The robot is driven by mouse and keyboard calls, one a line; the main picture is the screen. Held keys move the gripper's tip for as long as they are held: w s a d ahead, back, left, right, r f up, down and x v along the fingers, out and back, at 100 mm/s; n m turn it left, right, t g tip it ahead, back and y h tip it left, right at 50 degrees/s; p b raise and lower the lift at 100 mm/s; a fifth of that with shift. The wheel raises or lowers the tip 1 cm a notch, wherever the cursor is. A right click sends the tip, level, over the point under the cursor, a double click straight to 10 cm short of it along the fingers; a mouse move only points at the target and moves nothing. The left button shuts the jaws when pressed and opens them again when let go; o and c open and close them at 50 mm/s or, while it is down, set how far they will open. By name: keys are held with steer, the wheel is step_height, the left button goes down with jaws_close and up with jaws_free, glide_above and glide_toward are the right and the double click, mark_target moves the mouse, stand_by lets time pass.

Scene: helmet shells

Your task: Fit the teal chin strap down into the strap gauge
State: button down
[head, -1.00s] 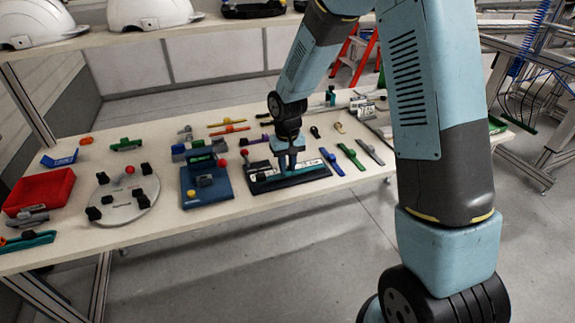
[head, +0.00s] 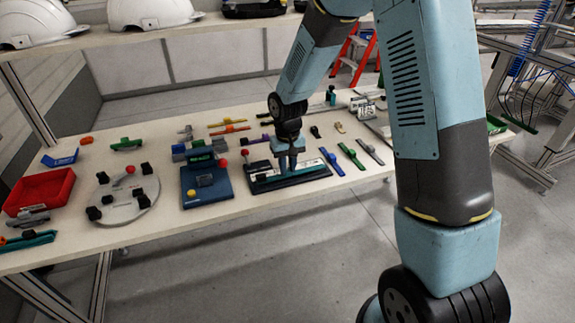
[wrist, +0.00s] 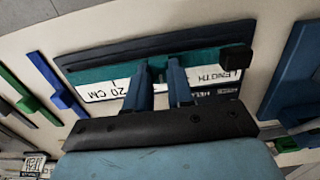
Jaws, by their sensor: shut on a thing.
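The strap gauge (head: 262,186) is a dark flat tray on the table with a white length label. It also shows in the wrist view (wrist: 150,42), with a black block at its right end. The teal chin strap (wrist: 100,75) lies lengthwise along the gauge, between its dark back bar and the label. Its right part runs close to the black block. My gripper (wrist: 160,72) is shut on the strap near its middle, and the fingers hide that part. In the head view my gripper (head: 288,168) points down over the gauge. I cannot tell how deep the strap sits.
A blue strap (head: 331,162), a green strap (head: 351,156) and a grey strap (head: 370,151) lie right of the gauge. A blue fixture (head: 205,185) stands close on its left. Further left are a round grey plate (head: 125,200) and a red bin (head: 40,190).

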mark_target(288, 170)
steer(key=shift+f, duration=0.6)
steer(key=c, duration=0.9)
jaws_free()
step_height(288, 170, up, 14)
steer(key=shift+f, duration=0.15)
steer(key=s+d+r+m+t, duration=0.2)
steer(key=s+d+r+t, duration=0.1)
steer(key=s+d+r, duration=1)
steer(key=s+d+r+t, duration=0.1)
steer(key=s+d+r, duration=0.1)
steer(key=s, duration=0.4)
steer(key=s+d+r+m+t, duration=0.1)
steer(key=s+d+r, duration=0.2)
steer(key=s, duration=0.3)
steer(key=shift+s+d+r+t, duration=0.25)
steer(key=shift+d+t, duration=0.05)
steer(key=shift+d, duration=0.05)
